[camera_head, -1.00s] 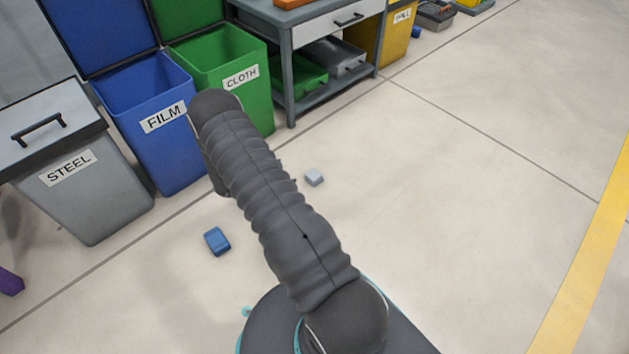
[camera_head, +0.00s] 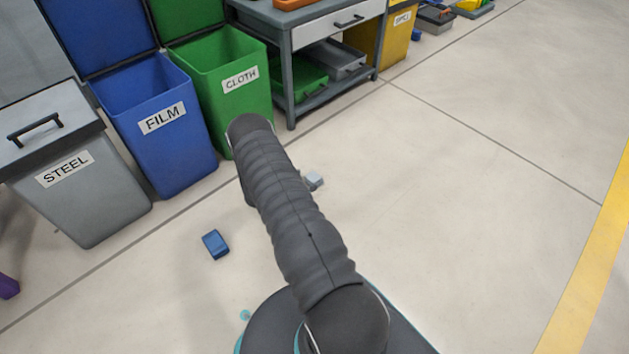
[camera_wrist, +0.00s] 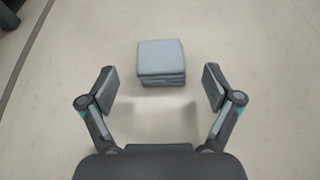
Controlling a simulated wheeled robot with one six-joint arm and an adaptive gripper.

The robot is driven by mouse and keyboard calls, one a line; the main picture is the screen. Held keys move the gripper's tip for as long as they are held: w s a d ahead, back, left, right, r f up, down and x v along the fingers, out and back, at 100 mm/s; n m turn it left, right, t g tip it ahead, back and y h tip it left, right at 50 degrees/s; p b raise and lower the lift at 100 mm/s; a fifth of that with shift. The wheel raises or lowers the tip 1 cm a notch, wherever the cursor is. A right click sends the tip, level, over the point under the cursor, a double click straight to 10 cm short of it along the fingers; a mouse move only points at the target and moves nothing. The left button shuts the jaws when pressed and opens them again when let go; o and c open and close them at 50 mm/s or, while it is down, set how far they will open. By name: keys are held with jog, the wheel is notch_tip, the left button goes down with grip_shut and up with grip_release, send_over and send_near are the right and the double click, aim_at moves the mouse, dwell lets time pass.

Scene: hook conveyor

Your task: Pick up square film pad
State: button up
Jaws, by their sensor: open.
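A small light grey-blue square pad (camera_wrist: 161,60) lies on the floor in the wrist view, with layered edges on its near side. In the head view it (camera_head: 315,180) shows just right of my arm, partly covered by it. My gripper (camera_wrist: 158,88) is open and empty, with its fingers spread left and right of the pad's near side. The pad lies ahead of the fingertips, apart from them. In the head view my gripper is hidden behind the arm.
A blue block (camera_head: 215,244) lies on the floor left of my arm. Bins marked STEEL (camera_head: 82,190), FILM (camera_head: 165,150) and CLOTH (camera_head: 236,90) stand along the back left. A grey workbench (camera_head: 292,70) stands beside them. The floor to the right is clear.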

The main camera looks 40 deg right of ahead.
aim_at(310, 180)
jog(key=x, duration=0.5)
jog(key=shift+s+d+f+b, duration=0.1)
jog(key=shift+s+b, duration=0.05)
jog(key=shift+b, duration=0.2)
jog(key=c, duration=1)
